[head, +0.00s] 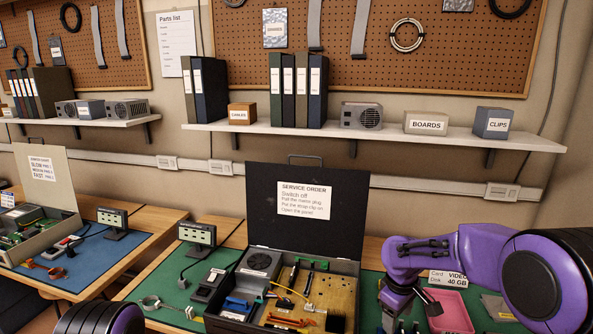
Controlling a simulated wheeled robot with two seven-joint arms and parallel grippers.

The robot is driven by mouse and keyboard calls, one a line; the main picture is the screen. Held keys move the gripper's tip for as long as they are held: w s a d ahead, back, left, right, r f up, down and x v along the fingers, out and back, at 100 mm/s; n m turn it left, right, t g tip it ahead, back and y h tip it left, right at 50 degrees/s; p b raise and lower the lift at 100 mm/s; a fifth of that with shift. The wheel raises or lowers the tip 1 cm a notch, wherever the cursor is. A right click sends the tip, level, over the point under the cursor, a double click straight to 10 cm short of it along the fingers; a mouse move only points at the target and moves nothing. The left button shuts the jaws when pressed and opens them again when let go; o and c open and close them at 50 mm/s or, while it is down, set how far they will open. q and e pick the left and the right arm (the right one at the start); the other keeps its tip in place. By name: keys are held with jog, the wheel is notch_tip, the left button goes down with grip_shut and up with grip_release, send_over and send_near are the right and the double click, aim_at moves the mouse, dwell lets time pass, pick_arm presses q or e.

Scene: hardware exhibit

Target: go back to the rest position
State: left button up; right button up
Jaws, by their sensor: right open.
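My right arm comes in from the right, purple and black, and bends down at its wrist. Its gripper (403,320) is open, low over the green mat (368,290), between the open case and a pink tray; its tips are close to the bottom edge of the picture. I see nothing between the fingers. A purple and black part of my left arm (100,318) shows at the bottom left; the left gripper is out of the picture. The open black case (345,268) has a "Service order" sheet (307,200) in its raised lid and holds boards, a fan unit and wires.
The pink tray (450,312) lies right of the gripper, partly behind my arm. A strap clip (160,305) and a small display stand (197,234) are left of the case. Another bench with a blue mat (95,262) is at the left. A wall shelf (400,135) carries binders and boxes.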

jog(key=s+f+m+t+y+b, duration=0.1)
jog(key=s+f+m+t+b, duration=0.15)
jog(key=f+m, duration=0.45)
jog(key=s+f+m+t+b, duration=0.1)
jog(key=s+f+m+t, duration=0.2)
jog(key=f, duration=0.8)
jog(key=s+d+f+m+g+h+b, duration=0.1)
jog(key=s+f, duration=0.4)
jog(key=s, duration=0.5)
jog(key=s+d+f+m+h+b, duration=0.1)
jog(key=s+d+f+m+b, duration=0.1)
jog(key=s, duration=0.8)
jog(key=s+d+f+m+g+h+b, duration=0.1)
jog(key=s+d+f+b, duration=0.1)
jog(key=s+f+b, duration=0.2)
jog(key=s+f, duration=0.3)
jog(key=s, duration=0.3)
jog(key=shift+s+d+f+g, duration=0.3)
jog(key=shift+s+g, duration=0.05)
